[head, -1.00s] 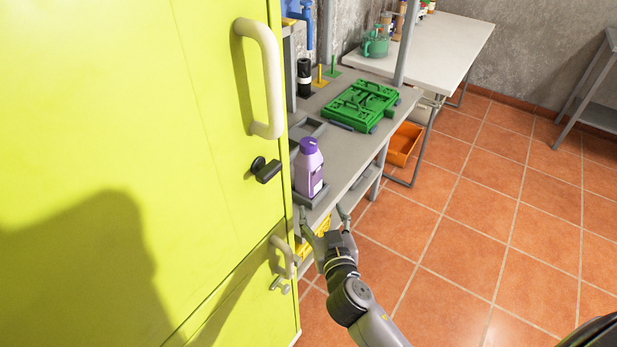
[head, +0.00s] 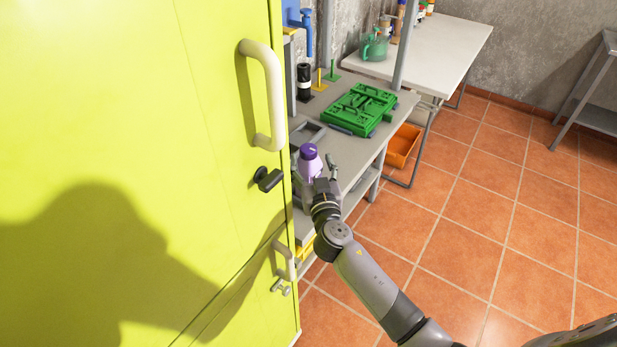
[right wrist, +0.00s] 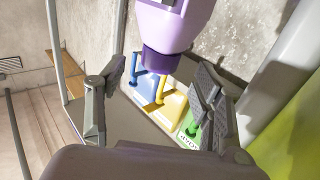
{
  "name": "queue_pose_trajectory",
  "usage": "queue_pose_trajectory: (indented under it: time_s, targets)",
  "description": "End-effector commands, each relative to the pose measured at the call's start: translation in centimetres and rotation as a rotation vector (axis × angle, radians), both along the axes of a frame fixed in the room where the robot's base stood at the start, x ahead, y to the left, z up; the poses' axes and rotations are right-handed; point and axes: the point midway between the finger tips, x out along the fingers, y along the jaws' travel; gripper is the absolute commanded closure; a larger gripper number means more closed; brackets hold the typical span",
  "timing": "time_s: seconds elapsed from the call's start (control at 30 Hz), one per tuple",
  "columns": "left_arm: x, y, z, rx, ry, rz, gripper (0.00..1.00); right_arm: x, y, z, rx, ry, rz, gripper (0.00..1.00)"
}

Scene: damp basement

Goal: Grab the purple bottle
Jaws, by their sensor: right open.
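The purple bottle (head: 309,162), with a dark purple cap, stands on the grey shelf bench beside the yellow-green door. My right gripper (head: 320,173) is at the bottle, open, and hides its lower part in the head view. One finger shows to the right of the bottle. In the right wrist view the bottle (right wrist: 170,28) appears cap-down at the top, ahead of the open fingers (right wrist: 155,98) and roughly between them. I cannot tell whether a finger touches it. My left gripper is not in view.
The yellow-green door (head: 130,150) with a pale handle (head: 268,95) stands close on the left. A green case (head: 360,108) lies farther back on the bench (head: 345,152). An orange bin (head: 402,146) sits below. Tiled floor on the right is open.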

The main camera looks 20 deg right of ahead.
Motion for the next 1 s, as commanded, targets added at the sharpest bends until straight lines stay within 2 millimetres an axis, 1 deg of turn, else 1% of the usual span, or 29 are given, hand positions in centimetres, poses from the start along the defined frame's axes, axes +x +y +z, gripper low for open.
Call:
queue_pose_trajectory:
  time_s: [0.2,0.3,0.4,0.67,1.0]
  targets:
    - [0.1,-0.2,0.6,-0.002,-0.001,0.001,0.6,3.3,-0.4,0.2,-0.003,-0.001,0.0,0.39]
    - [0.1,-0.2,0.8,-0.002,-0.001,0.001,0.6,4.6,-0.5,0.1,-0.003,-0.001,0.0,0.39]
    - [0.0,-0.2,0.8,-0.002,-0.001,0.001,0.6,5.2,-0.6,0.1,-0.002,0.0,0.0,0.39]
    - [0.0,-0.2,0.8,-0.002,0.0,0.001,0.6,5.4,-0.7,0.0,0.0,0.001,0.0,0.39]
    - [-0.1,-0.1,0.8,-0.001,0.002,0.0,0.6,5.3,-0.7,0.0,0.0,0.0,0.0,0.62]
